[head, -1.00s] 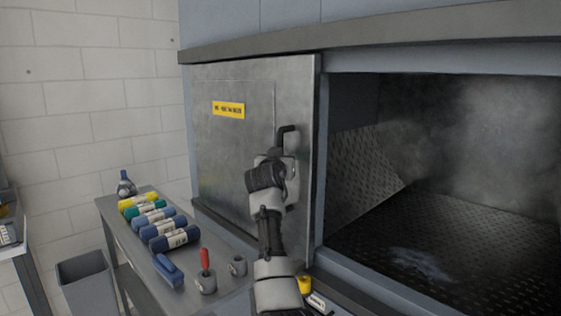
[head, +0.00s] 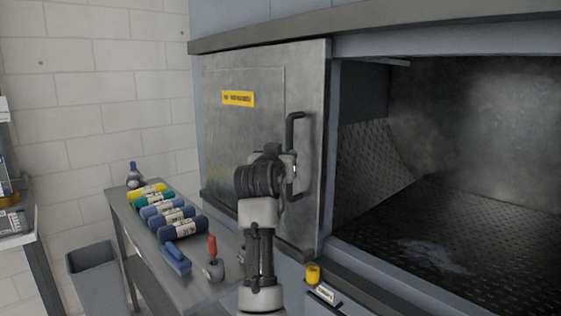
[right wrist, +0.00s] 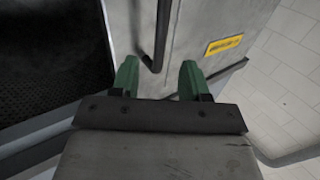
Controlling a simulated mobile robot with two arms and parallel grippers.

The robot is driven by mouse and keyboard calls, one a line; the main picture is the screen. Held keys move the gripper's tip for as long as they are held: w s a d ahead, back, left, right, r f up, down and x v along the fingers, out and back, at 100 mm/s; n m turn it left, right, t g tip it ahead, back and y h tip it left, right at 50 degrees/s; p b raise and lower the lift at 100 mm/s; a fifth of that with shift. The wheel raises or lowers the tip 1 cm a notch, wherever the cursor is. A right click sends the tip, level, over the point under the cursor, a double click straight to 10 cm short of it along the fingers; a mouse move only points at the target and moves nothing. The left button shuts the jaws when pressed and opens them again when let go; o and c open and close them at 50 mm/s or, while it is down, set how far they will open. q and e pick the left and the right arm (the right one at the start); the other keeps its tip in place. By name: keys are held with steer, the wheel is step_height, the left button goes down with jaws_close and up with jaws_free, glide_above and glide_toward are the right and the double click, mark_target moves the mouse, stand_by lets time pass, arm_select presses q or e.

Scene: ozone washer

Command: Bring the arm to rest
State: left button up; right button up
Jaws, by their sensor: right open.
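My right arm comes up from the bottom of the head view, and its wrist (head: 262,178) is in front of the steel sliding door, just left of the black door handle (head: 296,155). The gripper's fingers are hidden behind the wrist there. In the right wrist view, my right gripper (right wrist: 157,78) is open, with two green fingers apart and nothing held. The lower end of the handle (right wrist: 162,38) shows between and beyond the fingertips; I cannot tell the exact gap. The door (head: 240,140) stands at the left, leaving the washer chamber open. My left gripper is not in view.
The dark chamber (head: 460,220) is open at right. A yellow knob (head: 313,273) sits on the front ledge. A grey bin (head: 95,275) stands at lower left.

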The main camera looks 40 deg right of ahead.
stand_by(0.4)
